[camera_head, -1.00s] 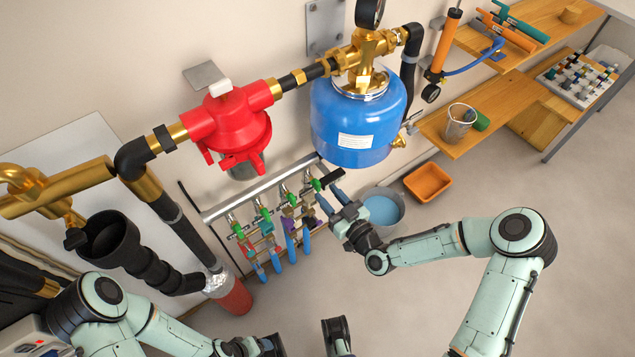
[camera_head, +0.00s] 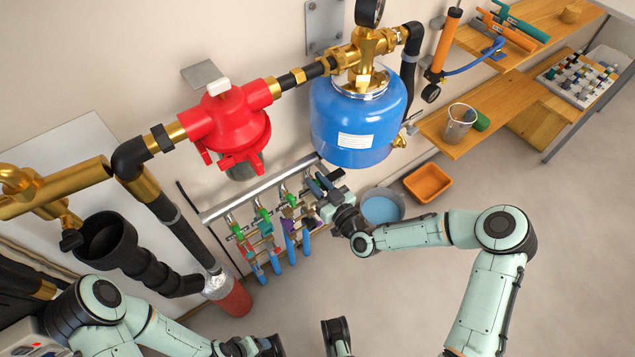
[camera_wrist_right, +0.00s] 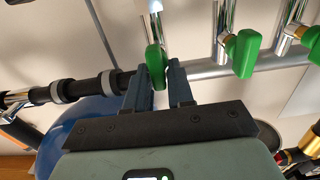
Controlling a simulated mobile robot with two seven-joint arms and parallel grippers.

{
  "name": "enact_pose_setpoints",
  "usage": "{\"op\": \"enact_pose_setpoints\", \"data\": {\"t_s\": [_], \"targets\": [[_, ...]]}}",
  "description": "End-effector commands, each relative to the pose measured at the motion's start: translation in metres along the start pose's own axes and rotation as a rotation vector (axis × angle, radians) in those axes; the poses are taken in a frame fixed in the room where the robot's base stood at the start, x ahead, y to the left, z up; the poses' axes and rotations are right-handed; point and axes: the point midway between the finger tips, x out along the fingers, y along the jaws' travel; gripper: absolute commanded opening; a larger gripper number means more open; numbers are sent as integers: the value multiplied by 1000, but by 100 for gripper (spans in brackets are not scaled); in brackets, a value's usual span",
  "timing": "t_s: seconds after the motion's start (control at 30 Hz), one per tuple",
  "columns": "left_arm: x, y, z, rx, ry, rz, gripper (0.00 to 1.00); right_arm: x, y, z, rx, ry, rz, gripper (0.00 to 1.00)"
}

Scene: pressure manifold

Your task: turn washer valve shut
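A manifold pipe (camera_head: 262,187) on the wall carries a row of valves with green handles, including one at the left (camera_head: 237,231) and one in the middle (camera_head: 265,213). No label shows which is the washer valve. My right gripper (camera_head: 317,186) is at the right end of the row and hides the valve there. In the right wrist view, my right gripper (camera_wrist_right: 160,80) is open, with the tip of a green handle (camera_wrist_right: 155,62) between its fingertips; gaps show beside it. My left arm (camera_head: 150,325) is at the bottom left; its fingers are not clearly visible.
A blue tank (camera_head: 355,120) hangs just above my right gripper, and a red regulator (camera_head: 232,128) is to its left. A bucket (camera_head: 383,207) and an orange bin (camera_head: 428,183) stand on the floor at right. The floor in front is clear.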

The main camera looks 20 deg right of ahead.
Motion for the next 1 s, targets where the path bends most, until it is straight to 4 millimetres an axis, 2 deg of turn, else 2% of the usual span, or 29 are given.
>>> {"op": "enact_pose_setpoints", "data": {"t_s": [0.37,1.0], "targets": [[0,0,0,0,-1,0,70,0,2,0,111,0,1,0],[-1,0,2,0,-5,0,70,0,10,4,688,-1,1,0]]}}
